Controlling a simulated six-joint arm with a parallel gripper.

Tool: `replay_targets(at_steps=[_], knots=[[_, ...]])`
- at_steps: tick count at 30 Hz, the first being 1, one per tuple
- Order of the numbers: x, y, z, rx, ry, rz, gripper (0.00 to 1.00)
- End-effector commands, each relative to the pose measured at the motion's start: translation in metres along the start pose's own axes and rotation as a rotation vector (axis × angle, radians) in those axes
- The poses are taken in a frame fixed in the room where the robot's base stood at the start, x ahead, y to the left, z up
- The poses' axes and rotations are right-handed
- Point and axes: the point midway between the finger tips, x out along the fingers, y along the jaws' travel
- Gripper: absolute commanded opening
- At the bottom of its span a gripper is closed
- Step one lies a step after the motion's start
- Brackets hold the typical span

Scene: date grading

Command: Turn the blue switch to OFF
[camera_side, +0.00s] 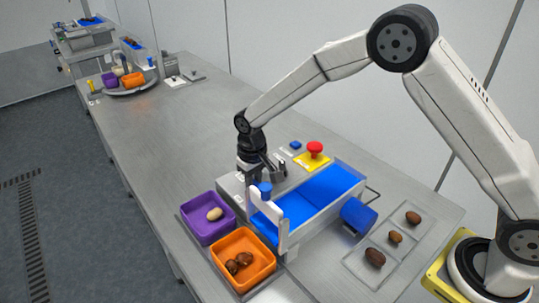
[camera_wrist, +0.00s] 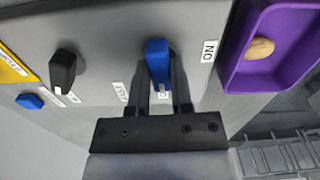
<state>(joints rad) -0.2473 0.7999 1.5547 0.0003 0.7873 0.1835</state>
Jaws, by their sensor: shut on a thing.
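The blue switch (camera_wrist: 158,60) is a knob on a grey panel in the wrist view. An ON label (camera_wrist: 209,50) is to its right, and a partly hidden label lies below it between the fingers. My gripper (camera_wrist: 163,85) is shut on the blue switch, one finger on each side of it. The knob's long side runs roughly up and down in this view, apart from the ON label. In the side view my gripper (camera_side: 266,178) is low over the control panel, and the blue switch (camera_side: 265,187) shows just under it.
A black knob (camera_wrist: 63,70) and a blue button (camera_wrist: 29,101) are on the same panel. A red emergency button (camera_side: 315,148) stands behind. A blue conveyor belt (camera_side: 310,205), a purple bin (camera_side: 190,229) and an orange bin (camera_side: 225,270) with dates are close by.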

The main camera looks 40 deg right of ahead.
Motion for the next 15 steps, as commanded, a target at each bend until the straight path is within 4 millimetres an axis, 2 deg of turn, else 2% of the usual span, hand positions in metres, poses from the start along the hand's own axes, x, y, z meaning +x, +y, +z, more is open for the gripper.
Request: replay_targets(at_steps=[15], knots=[[-0.0003,-0.0002,-0.0008,0.081,0.003,-0.001,0.0]])
